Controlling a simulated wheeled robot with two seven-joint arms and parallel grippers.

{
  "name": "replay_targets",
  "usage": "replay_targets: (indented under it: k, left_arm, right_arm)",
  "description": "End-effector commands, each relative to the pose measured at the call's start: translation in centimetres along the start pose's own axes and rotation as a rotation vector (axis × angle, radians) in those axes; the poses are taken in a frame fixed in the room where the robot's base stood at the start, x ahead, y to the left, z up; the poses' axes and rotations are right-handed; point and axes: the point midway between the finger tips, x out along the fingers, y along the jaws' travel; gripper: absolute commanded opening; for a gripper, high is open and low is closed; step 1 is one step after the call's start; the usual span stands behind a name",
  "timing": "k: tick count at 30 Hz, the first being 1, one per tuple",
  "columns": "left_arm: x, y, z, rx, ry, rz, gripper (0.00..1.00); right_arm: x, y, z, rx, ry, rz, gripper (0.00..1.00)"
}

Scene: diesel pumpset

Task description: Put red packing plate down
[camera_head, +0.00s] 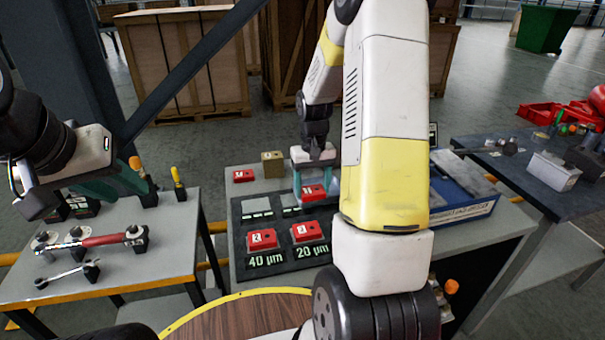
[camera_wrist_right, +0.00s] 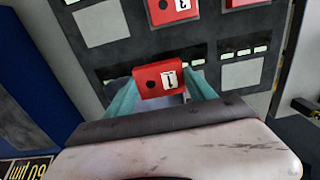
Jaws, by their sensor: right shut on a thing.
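My right gripper (camera_head: 311,182) is shut on a red packing plate (camera_head: 315,193) with a white number label. In the right wrist view the plate (camera_wrist_right: 152,86) sits between the teal fingertips, over the dark tray. The dark tray (camera_head: 241,272) on the middle table has pale square places and the markings 40 µm and 20 µm. Two other red plates, labelled 2 (camera_head: 262,240) and 3 (camera_head: 308,232), lie in its front places. I cannot tell whether the held plate touches the tray. My left gripper (camera_head: 125,186) hangs over the left table, its fingertips hard to make out.
The left table (camera_head: 160,260) bears a red-handled wrench (camera_head: 103,240) and a smaller wrench (camera_head: 66,275). My right arm hides part of the middle table.

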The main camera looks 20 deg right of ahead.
Motion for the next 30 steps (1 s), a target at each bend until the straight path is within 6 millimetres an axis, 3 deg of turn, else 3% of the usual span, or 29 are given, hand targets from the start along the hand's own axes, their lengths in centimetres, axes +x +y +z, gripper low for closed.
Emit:
replay_targets:
  k: [3, 9, 16, 23, 30]
  left_arm:
    - [0.0, 0.0, 0.0, 0.0, 0.0, 0.0, 0.36]
    - [0.0, 0.0, 0.0, 0.0, 0.0, 0.0, 0.36]
    - [0.0, 0.0, 0.0, 0.0, 0.0, 0.0, 0.36]
    - [0.0, 0.0, 0.0, 0.0, 0.0, 0.0, 0.36]
    - [0.0, 0.0, 0.0, 0.0, 0.0, 0.0, 0.36]
  right_arm:
    - [0.3, 1.6, -2.5, 0.002, 0.002, -0.001, 0.0]
    - [0.5, 3.1, -4.9, -0.001, 0.001, -0.001, 0.0]
    - [0.8, 4.0, -6.0, 0.0, 0.001, -0.001, 0.0]
    - [4.0, 3.9, -5.9, -0.003, 0.0, 0.0, 0.0]
    - [4.1, 3.9, -5.9, -0.002, 0.002, 0.0, 0.0]
